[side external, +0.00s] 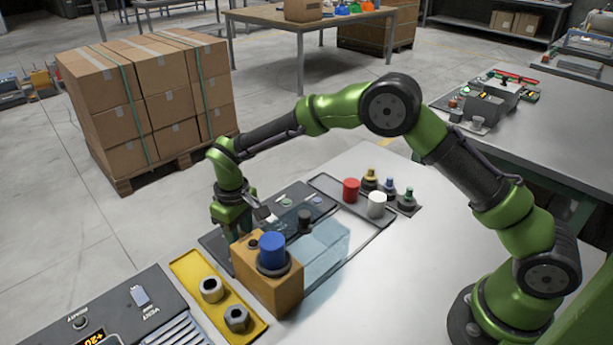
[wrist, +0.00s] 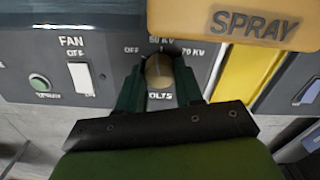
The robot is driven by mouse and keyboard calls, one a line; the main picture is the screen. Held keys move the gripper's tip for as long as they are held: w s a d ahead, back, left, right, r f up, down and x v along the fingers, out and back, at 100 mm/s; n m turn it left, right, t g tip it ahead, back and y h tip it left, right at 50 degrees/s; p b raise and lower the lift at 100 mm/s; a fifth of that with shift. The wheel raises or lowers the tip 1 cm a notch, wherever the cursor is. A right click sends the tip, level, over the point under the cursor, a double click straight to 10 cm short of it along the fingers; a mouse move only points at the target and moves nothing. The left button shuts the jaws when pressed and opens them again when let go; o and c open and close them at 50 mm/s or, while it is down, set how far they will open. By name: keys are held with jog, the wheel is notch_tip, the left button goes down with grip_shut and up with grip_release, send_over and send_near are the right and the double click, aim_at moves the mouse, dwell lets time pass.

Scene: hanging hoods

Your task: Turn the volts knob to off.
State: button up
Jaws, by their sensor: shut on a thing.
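The volts knob (wrist: 158,71) is a small brownish round knob on a grey panel (wrist: 112,20) in the wrist view. OFF is printed to its left, 50 KV above it and 70 KV to its right. The label below it is partly covered and reads "OLTS". My gripper (wrist: 159,82) has one finger on each side of the knob and is shut on it. I cannot tell clearly which mark the knob points at. In the side view my gripper (side external: 230,220) reaches down at the panel's far left end, and the orange box hides its fingertips and the knob.
An orange box (side external: 260,285) with a blue knob (side external: 272,250) stands close to my gripper; its SPRAY face (wrist: 232,22) shows in the wrist view. A FAN switch (wrist: 80,78) and green button (wrist: 40,83) lie left of the knob.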

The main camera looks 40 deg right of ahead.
jog(key=n, duration=0.4)
jog(key=shift+n, duration=2.6)
jog(key=o, duration=1)
jog(key=shift+o, duration=0.2)
notch_tip(320, 180, up, 17)
